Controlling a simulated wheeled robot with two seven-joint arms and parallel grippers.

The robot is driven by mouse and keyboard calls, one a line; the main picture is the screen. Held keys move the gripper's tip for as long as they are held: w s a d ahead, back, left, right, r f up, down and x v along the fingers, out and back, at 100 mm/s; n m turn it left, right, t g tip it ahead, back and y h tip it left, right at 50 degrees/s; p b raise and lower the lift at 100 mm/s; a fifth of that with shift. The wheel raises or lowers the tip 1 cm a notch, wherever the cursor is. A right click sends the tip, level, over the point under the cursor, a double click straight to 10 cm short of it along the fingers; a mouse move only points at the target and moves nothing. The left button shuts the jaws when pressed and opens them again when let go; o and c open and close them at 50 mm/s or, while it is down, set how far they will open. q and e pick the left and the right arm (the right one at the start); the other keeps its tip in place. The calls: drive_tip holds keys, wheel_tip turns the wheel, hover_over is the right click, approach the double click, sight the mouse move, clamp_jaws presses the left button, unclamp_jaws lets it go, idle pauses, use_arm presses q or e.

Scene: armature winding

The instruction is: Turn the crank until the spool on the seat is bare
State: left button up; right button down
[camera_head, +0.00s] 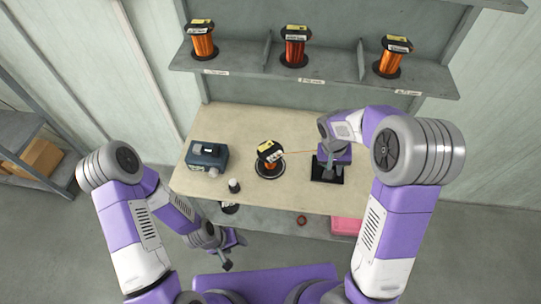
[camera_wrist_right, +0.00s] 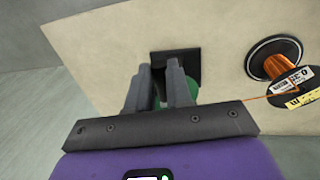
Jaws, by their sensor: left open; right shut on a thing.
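The spool (camera_head: 267,153) stands on a round black seat (camera_head: 258,174) at the middle of the table, and copper wire still shows on it. It also shows at the right of the right wrist view (camera_wrist_right: 279,67). A thin orange wire (camera_head: 297,152) runs from it to the right, toward my right gripper (camera_head: 333,168). That gripper is shut over a black base (camera_head: 318,178). In the right wrist view my fingers (camera_wrist_right: 163,75) hide most of a green part (camera_wrist_right: 192,88), and the crank cannot be made out clearly. My left gripper (camera_head: 227,262) is open and empty before the table's front edge.
A pink bin (camera_head: 345,227) sits below the table.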

drive_tip(key=shift+s+d, duration=0.1)
drive_tip(key=shift+d, duration=0.5)
